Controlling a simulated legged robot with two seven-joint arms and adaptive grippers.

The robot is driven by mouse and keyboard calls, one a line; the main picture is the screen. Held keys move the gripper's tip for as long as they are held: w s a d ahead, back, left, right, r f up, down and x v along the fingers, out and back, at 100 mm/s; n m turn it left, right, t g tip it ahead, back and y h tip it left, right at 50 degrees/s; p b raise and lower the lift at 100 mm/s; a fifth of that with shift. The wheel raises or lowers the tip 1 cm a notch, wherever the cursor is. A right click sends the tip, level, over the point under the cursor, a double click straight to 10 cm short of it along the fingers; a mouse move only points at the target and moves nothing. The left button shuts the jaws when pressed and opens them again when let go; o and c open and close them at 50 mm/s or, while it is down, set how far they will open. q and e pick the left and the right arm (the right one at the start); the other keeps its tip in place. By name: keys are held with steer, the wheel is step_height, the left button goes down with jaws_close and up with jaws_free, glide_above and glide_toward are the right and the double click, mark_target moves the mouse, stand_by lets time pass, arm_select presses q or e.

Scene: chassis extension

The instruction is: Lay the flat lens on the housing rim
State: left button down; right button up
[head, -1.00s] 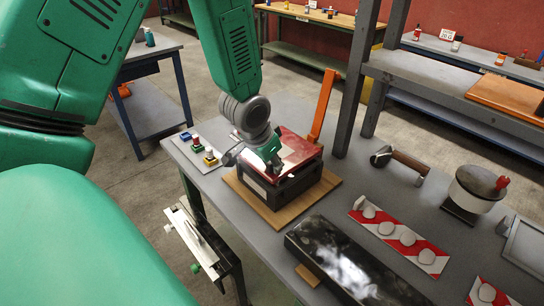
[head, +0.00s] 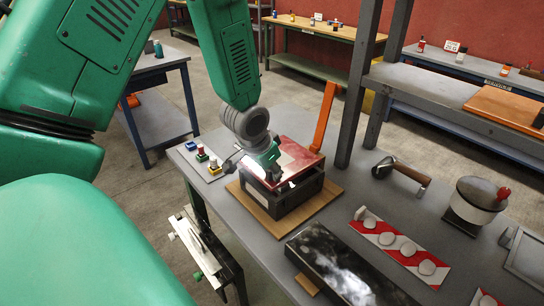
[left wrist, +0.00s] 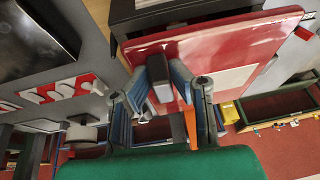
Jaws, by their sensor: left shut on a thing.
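The flat lens looks like a red, glossy plate (head: 302,158) with a pale rectangle on it. It is over the dark box-shaped housing (head: 297,196), roughly level; I cannot tell whether it touches the rim all round. My left gripper (head: 272,165) comes down onto the plate's left part. In the left wrist view its two fingers (left wrist: 160,84) close around a small grey grip block (left wrist: 158,77) at the red plate (left wrist: 228,52). The dark housing (left wrist: 185,12) shows at the top there. The fingers hide part of the plate. My right gripper is not in view.
The housing stands on a wooden board (head: 257,205) on the grey bench. An orange upright (head: 323,115) rises just behind it. Small coloured buttons (head: 202,155) lie at left. A dark glossy panel (head: 345,270) and a red-white strip (head: 400,246) lie at front right. A shelf post (head: 358,90) stands behind.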

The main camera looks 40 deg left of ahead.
arm_select(q)
steer(key=shift+d, duration=0.3)
steer(key=shift+a+f, duration=0.1)
steer(key=shift+a, duration=0.35)
steer(key=c, duration=1.4)
jaws_free()
steer(key=shift+a+f, duration=0.15)
steer(key=shift+a, duration=0.2)
steer(key=shift+d, duration=0.35)
steer(key=shift+d+r, duration=0.2)
steer(key=shift+r, duration=0.05)
steer(key=shift+s+d+r, duration=0.1)
steer(key=shift+r, duration=0.25)
steer(key=v, duration=1.1)
steer(key=shift+a, duration=0.3)
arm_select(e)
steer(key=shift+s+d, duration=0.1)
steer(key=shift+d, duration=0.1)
